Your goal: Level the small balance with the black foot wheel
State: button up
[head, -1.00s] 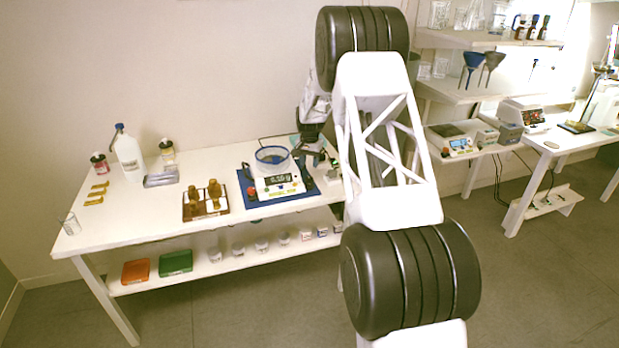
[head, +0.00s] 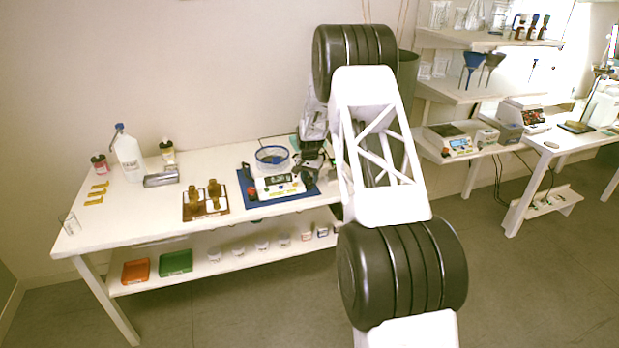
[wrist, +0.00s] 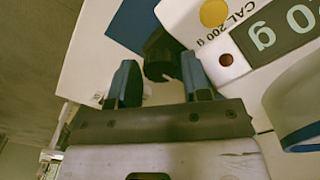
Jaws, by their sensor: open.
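The small white balance (head: 276,191) stands on a blue mat (head: 262,211) on the long table, with a dark display on its front. In the wrist view the balance's panel (wrist: 203,38) fills the upper right, with "CAL 200 g" and part of the display readable. The black foot wheel (wrist: 161,55) shows at the balance's corner in the wrist view. My gripper (wrist: 160,75) is open, its two blue-grey fingers on either side of the wheel's near end. Contact cannot be told. In the head view my gripper (head: 306,177) is at the balance's right end, partly hidden. The level bubble is not discernible.
A blue-rimmed round dish (head: 271,156) sits on the balance. To its left stand a wooden tray (head: 207,213) with brass weights, a metal scoop (head: 160,180) and a white bottle (head: 128,157). The table's front left is mostly clear.

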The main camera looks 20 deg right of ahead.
jog(key=c, duration=0.7)
jog(key=shift+o, duration=0.2)
jog(key=shift+n, duration=0.4)
jog(key=n, duration=1.1)
